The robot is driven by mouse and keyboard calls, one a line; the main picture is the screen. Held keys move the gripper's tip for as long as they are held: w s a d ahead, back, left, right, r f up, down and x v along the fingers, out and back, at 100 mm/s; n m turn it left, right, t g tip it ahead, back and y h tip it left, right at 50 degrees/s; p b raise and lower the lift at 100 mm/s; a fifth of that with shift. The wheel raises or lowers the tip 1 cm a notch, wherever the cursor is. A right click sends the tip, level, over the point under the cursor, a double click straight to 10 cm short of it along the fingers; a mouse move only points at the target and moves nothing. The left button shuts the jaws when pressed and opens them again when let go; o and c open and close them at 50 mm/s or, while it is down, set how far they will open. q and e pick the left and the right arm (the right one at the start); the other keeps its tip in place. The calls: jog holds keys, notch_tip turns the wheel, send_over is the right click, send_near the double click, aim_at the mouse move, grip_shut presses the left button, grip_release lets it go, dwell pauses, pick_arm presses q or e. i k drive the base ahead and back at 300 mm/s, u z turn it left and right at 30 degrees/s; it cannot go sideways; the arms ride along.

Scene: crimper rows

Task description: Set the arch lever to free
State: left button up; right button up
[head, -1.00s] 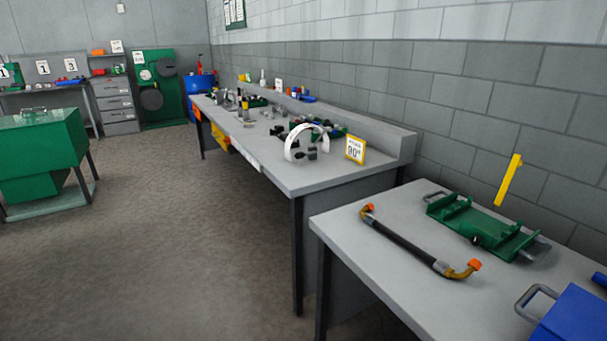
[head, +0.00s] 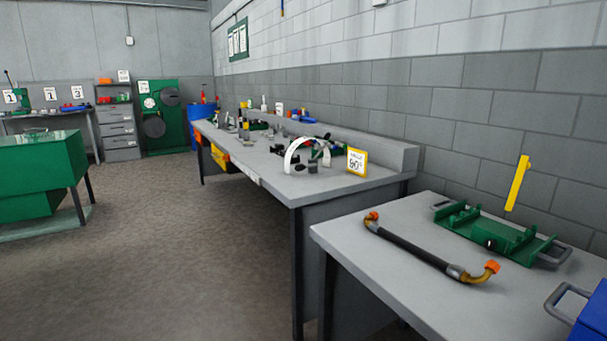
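A white arch (head: 290,153) with dark markings stands upright near the front end of the long grey workbench (head: 340,186). Small dark and grey parts are under and behind it. It is too small and far off to make out a lever on it or its setting. A yellow-framed sign (head: 356,162) with a number that looks like 90° stands just right of the arch. Neither of my grippers is in view.
A nearer grey table (head: 385,290) at the right holds a black hose (head: 415,247) with orange-capped ends, a green tray-like fixture (head: 490,236) and a blue case (head: 592,320). A green cabinet (head: 35,165) stands at the left. The floor (head: 180,250) between is clear.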

aim_at(301, 168)
jog(key=k, duration=0.65)
jog(key=u, duration=0.65)
jog(key=i, duration=1.6)
jog(key=z, duration=0.85)
jog(key=i, duration=0.65)
jog(key=z, duration=0.8)
